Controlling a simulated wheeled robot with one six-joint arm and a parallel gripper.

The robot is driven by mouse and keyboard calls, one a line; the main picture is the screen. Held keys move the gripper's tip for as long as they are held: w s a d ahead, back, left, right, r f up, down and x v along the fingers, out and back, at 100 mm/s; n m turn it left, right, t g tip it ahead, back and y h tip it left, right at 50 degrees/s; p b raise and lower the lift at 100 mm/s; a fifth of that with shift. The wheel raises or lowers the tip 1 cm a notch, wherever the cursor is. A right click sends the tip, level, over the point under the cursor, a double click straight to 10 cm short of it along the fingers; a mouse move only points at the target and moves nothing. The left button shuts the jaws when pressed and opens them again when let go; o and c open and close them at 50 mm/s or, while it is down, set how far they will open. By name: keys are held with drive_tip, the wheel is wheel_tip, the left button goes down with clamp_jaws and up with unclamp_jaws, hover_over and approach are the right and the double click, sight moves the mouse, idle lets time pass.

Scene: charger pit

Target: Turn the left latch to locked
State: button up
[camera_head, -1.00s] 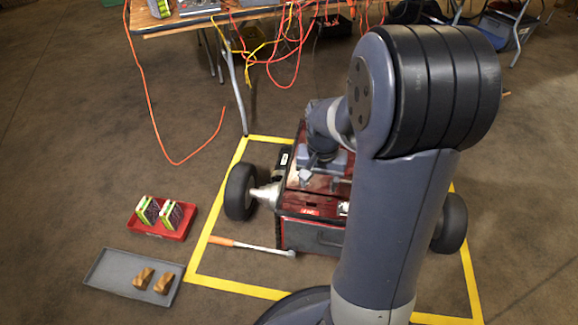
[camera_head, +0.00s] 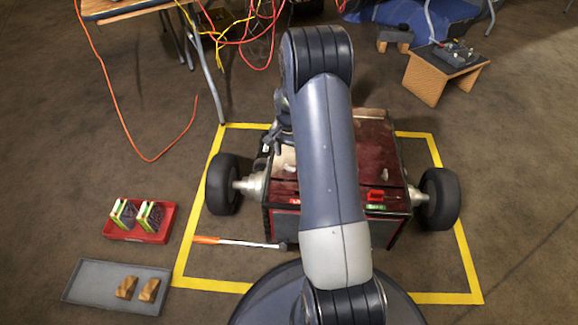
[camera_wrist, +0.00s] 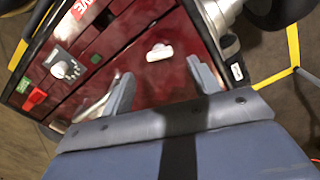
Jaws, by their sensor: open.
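A dark red box-shaped unit (camera_head: 375,140) with a wheel on each side stands inside a yellow floor outline. In the wrist view, a small white oblong handle (camera_wrist: 160,51) sits on its red top. It may be the left latch, but I cannot tell for certain; a pale spot also shows left of my arm in the head view (camera_head: 290,168). My gripper (camera_wrist: 165,85) is open above the red top, its fingers either side of and short of the white handle, apparently empty. In the head view my arm hides the middle of the unit.
A grey-white knob (camera_wrist: 65,68) and a red switch (camera_wrist: 35,97) by a green label sit along the near edge. An orange-handled bar (camera_head: 240,242) lies front left. A red tray (camera_head: 140,222) and a grey tray (camera_head: 95,285) lie left. Red cables hang behind.

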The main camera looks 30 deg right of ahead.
sight(290, 166)
wheel_tip(290, 166, down, 6)
drive_tip(key=shift+r+b, duration=0.2)
drive_tip(key=shift+b, duration=0.65)
drive_tip(key=shift+c, duration=0.5)
